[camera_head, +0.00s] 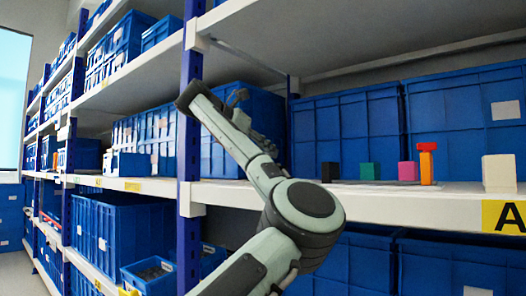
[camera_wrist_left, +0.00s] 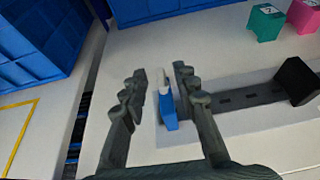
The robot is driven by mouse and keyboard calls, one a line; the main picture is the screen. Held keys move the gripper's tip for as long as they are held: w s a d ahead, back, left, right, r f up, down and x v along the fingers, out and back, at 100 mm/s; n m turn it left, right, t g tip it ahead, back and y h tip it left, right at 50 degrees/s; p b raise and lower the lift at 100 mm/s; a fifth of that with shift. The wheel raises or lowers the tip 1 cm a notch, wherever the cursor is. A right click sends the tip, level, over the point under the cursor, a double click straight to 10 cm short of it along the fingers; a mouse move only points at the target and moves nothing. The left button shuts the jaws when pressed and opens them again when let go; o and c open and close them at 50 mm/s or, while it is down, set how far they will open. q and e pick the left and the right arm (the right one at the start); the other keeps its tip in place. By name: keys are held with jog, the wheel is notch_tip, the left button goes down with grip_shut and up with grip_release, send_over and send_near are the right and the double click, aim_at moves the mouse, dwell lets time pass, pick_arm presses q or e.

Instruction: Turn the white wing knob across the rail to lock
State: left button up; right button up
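In the left wrist view, a small wing knob (camera_wrist_left: 166,108) with a white far end and a blue near part stands on a pale plate at the left end of a dark slotted rail (camera_wrist_left: 240,97). My left gripper (camera_wrist_left: 160,72) is open, with one dark finger on each side of the knob. Gaps show between the fingers and the knob, so I see no clear contact. In the head view my left arm reaches up to the shelf, and its links hide the knob. My right gripper is in neither view.
A black block (camera_wrist_left: 297,80) sits by the rail. Green (camera_head: 370,171), magenta (camera_head: 407,171), orange red-topped (camera_head: 427,170) and white (camera_head: 499,173) blocks stand along the shelf. Blue crates (camera_head: 345,130) fill the back. A blue upright post (camera_head: 190,150) stands left of my arm.

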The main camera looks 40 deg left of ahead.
pick_arm(q)
jog(key=v, duration=1.2)
